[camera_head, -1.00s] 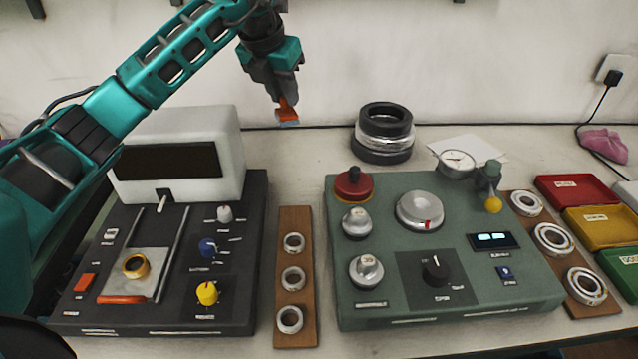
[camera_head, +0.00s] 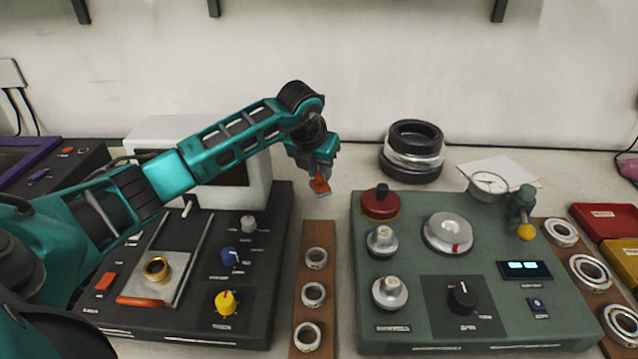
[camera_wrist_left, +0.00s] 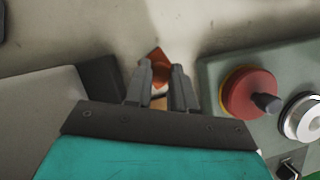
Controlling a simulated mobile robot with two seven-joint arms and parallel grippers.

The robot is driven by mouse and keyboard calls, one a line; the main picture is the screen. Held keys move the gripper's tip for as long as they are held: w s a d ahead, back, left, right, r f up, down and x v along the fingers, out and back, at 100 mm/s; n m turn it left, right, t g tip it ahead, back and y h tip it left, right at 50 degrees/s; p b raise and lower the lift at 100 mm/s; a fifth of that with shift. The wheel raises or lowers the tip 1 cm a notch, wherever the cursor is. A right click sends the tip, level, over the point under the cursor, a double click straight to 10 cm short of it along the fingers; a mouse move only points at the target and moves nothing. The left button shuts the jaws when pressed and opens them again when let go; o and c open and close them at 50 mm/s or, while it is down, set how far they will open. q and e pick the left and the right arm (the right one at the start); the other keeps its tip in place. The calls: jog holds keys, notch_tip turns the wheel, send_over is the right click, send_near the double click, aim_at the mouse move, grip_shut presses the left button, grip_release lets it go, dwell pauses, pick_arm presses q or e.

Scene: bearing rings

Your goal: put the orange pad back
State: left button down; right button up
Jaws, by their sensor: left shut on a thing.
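My left gripper (camera_head: 317,176) is shut on the orange pad (camera_head: 320,187) and holds it above the table, in the gap between the dark machine and the green machine. The pad shows a pale lower edge in the head view. In the left wrist view, the orange pad (camera_wrist_left: 158,58) sticks out past the fingertips of my left gripper (camera_wrist_left: 160,72), and bare table lies beyond it. My right gripper is not in view.
The dark machine (camera_head: 262,290) with a white housing stands left; the green machine (camera_head: 430,330) with knobs and a red button (camera_head: 380,202) stands right. A wooden strip (camera_head: 316,275) with several rings lies between them. Stacked black and silver rings (camera_head: 413,150) stand behind.

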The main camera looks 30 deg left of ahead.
aim_at(318, 179)
pick_arm(q)
jog(key=shift+f, duration=2)
jog(key=shift+f, duration=0.1)
jog(key=c, duration=1.4)
grip_release()
jog(key=shift+f, duration=0.1)
jog(key=o, duration=0.4)
jog(key=shift+o, duration=0.2)
jog(key=shift+r, duration=0.35)
jog(key=v, duration=1.1)
jog(key=shift+s+r+p, duration=0.15)
jog(key=shift+r+p, duration=0.15)
jog(key=shift+r, duration=0.05)
jog(key=shift+s+f, duration=0.1)
